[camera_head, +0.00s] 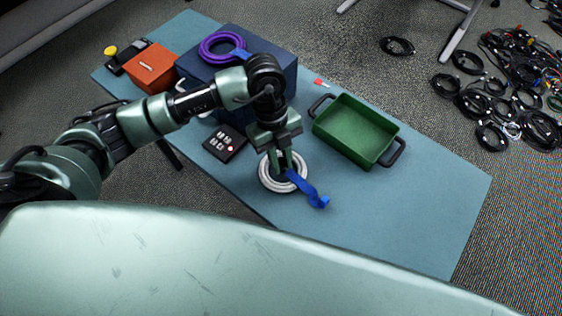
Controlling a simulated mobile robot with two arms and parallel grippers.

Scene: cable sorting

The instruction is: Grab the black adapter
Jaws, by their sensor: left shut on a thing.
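A flat black box with pale square marks and a red dot (225,143) lies on the blue-grey table, left of my left gripper; it looks like the black adapter, though I cannot be certain. My left gripper (283,167) points down at a white coiled cable with a blue strap (265,184). The gripper is shut on the coil, which appears to lie on the table; the exact contact is partly hidden by the fingers. My right gripper is not in view.
A green tray with black handles (345,150) stands right of the gripper. Behind are a dark blue box (272,47) bearing a purple cable coil (208,52), an orange box (151,66) and small black and yellow items (111,50). The table's right end (440,215) is clear.

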